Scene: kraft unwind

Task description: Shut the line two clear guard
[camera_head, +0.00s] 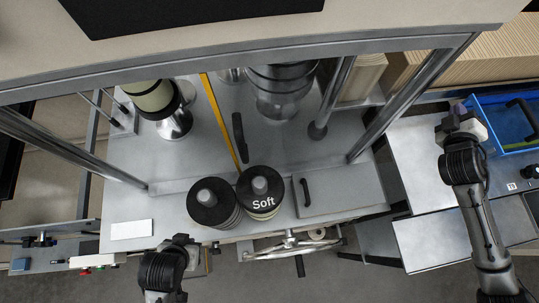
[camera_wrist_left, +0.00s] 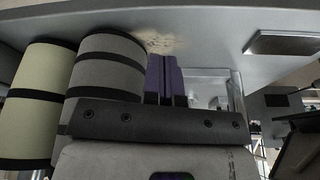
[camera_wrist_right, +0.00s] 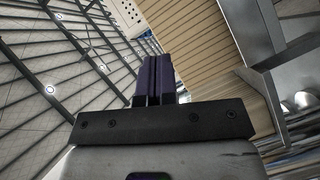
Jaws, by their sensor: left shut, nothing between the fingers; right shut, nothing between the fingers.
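A yellow-edged strip (camera_head: 220,120) runs along the machine deck in the head view, with a black upright handle (camera_head: 240,137) beside it. They look like parts of the clear guard; the see-through panel itself is hard to make out. My left gripper (camera_head: 181,239) is at the front edge of the deck, below the two dark-topped rolls and apart from the handle. Its purple fingers (camera_wrist_left: 165,78) are shut and empty. My right gripper (camera_head: 459,110) is out at the right by the blue bin, far from the handle. Its fingers (camera_wrist_right: 155,80) are shut and empty.
Two dark-topped roll stacks (camera_head: 213,203), one marked "Soft" (camera_head: 261,193), stand at the deck front. Metal posts (camera_head: 415,90) and a crossbar frame the deck. A handwheel (camera_head: 292,247) sits below. A blue bin (camera_head: 500,125) and grey trays (camera_head: 430,240) lie right.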

